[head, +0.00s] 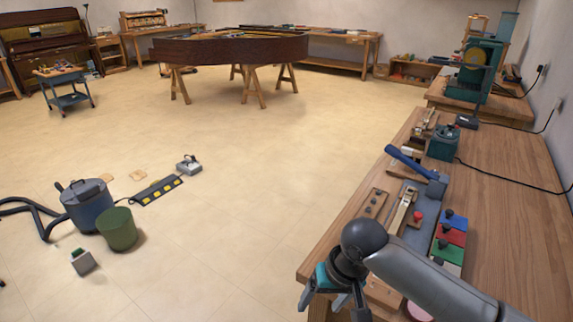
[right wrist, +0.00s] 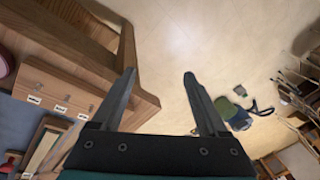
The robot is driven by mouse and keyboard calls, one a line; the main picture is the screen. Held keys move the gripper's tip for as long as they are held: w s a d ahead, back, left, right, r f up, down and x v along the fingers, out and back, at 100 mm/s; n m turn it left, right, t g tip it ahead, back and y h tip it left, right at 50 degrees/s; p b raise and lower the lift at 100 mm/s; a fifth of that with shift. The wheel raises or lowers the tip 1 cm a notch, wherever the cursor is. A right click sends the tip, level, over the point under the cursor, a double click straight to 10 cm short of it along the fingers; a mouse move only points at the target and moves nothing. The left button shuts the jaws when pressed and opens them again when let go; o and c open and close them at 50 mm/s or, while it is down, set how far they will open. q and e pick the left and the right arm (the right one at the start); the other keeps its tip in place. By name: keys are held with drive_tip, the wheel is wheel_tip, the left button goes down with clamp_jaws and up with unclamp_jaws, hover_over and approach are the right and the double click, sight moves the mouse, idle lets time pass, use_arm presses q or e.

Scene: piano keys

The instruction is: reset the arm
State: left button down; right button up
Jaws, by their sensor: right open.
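My right gripper (head: 334,301) is at the bottom of the head view, at the near left corner of the wooden workbench (head: 510,165). My grey arm reaches it from the lower right, over the near part of the bench. In the right wrist view, the two dark fingers of my right gripper (right wrist: 159,76) stand apart with only floor showing between them. The gripper is open and empty. The bench edge (right wrist: 125,60) lies to the left of the fingers in that view. My left gripper is not in view.
On the bench lie a blue-handled tool (head: 412,166), coloured blocks (head: 450,238) and a wooden box with labels (right wrist: 52,92). A blue vacuum (head: 88,204) and green bin (head: 118,228) stand on the floor. The middle floor is clear, with a piano frame (head: 225,50) on trestles behind.

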drive_tip(key=s+d+f+m+t, duration=0.1)
drive_tip(key=s+d+f, duration=0.15)
drive_tip(key=f, duration=0.85)
drive_tip(key=s+d+f+t, duration=0.1)
drive_tip(key=d+f, duration=0.3)
drive_tip(key=f, duration=0.8)
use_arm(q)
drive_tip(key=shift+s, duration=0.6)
use_arm(e)
drive_tip(key=s+d+f+n+h, duration=0.1)
drive_tip(key=s+f, duration=0.4)
drive_tip(key=s, duration=0.5)
drive_tip(key=s+d+f+g, duration=0.1)
drive_tip(key=s+f, duration=0.4)
drive_tip(key=s, duration=0.6)
drive_tip(key=s+d+f+n+g+h, duration=0.1)
drive_tip(key=s+d+f, duration=0.2)
drive_tip(key=s, duration=0.7)
drive_tip(key=shift+s+d+f+n+h, duration=0.15)
drive_tip(key=shift+s+f+n+h, duration=0.15)
drive_tip(key=shift+f, duration=0.6)
